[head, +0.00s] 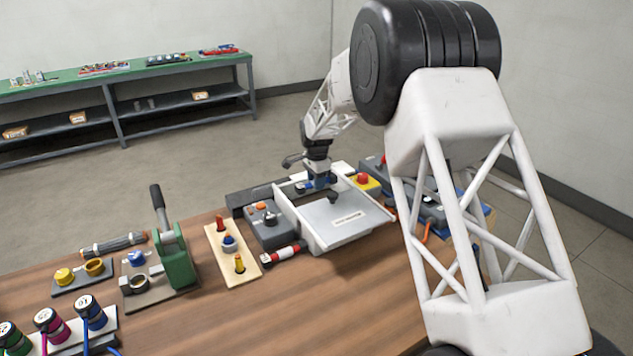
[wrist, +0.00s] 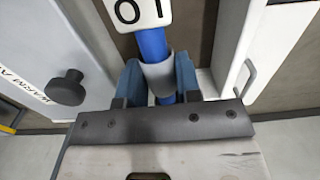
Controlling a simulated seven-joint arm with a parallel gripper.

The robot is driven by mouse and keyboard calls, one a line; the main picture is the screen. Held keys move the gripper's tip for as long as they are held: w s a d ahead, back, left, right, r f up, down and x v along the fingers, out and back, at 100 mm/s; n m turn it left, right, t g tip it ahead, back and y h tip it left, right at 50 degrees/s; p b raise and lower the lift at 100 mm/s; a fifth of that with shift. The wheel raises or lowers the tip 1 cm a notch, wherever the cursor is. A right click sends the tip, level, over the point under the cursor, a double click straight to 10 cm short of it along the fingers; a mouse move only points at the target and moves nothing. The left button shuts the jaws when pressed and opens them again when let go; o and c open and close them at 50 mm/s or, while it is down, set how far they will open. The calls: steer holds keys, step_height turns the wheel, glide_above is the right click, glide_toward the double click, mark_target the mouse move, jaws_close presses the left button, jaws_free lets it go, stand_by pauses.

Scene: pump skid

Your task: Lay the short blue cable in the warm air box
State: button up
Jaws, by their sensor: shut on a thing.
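My gripper (wrist: 158,75) is shut on the short blue cable (wrist: 152,43), with its blue fingers on either side of a grey sleeve (wrist: 158,74). A white tag with black characters sits on the cable. In the head view my gripper (head: 319,182) is at the far end of the white warm air box (head: 313,236). The lid (head: 345,218) has a label and a black knob and lies over the near part of the box. In the wrist view the cable is over a brown opening between the lid (wrist: 30,60) and a white wall (wrist: 235,40). Contact with the floor cannot be told.
A grey control box (head: 268,228) and a red-and-white cylinder (head: 284,253) are left of the box. A yellow block with a red button (head: 364,182) is behind it on the right. A peg board (head: 249,271) and green press (head: 178,262) stand further left.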

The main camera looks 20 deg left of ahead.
steer(key=shift+f, duration=3.95)
steer(key=o, duration=0.9)
steer(key=shift+r, duration=3.9)
